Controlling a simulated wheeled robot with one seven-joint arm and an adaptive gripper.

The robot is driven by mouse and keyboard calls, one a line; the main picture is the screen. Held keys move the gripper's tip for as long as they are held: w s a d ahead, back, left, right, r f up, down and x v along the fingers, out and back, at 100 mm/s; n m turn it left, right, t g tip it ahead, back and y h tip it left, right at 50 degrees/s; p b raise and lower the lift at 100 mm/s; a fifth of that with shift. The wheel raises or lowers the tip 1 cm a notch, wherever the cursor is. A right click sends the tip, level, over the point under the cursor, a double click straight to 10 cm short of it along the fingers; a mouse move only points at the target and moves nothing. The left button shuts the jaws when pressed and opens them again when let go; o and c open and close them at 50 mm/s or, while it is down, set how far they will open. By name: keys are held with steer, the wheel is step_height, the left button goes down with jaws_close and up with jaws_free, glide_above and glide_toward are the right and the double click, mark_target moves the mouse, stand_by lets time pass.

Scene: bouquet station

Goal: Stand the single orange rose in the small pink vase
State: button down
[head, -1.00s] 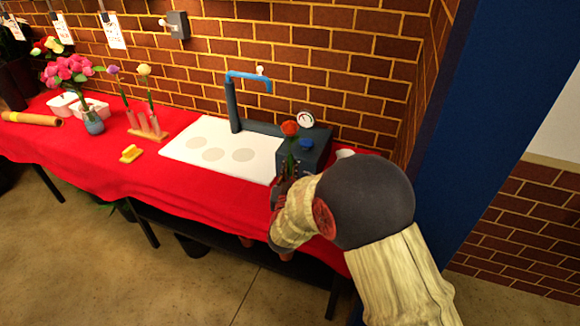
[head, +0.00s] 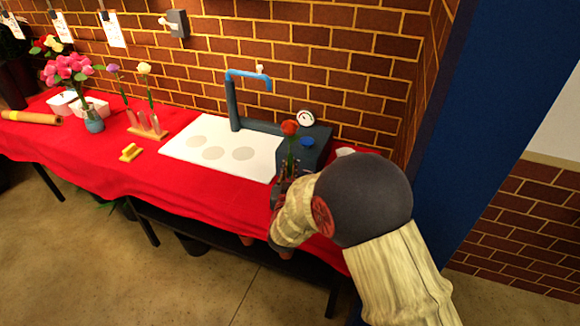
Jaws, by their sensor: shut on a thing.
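The orange rose (head: 289,128) stands roughly upright in front of the dark box with the gauge, its bloom at the top and its green stem running down to my gripper. My gripper (head: 285,180) is shut on the rose's stem at the right part of the red table. My own arm hides much of the gripper and the area just right of it. I cannot make out a small pink vase; it may be hidden behind my arm.
A white board (head: 225,147) with grey circles lies left of my gripper. The dark gauge box (head: 318,145) and blue tap (head: 250,78) stand behind.

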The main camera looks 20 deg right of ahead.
steer(key=shift+f, duration=0.25)
stand_by(0.3)
steer(key=c, duration=1.9)
jaws_free()
steer(key=shift+o, duration=0.7)
steer(key=shift+s, duration=0.1)
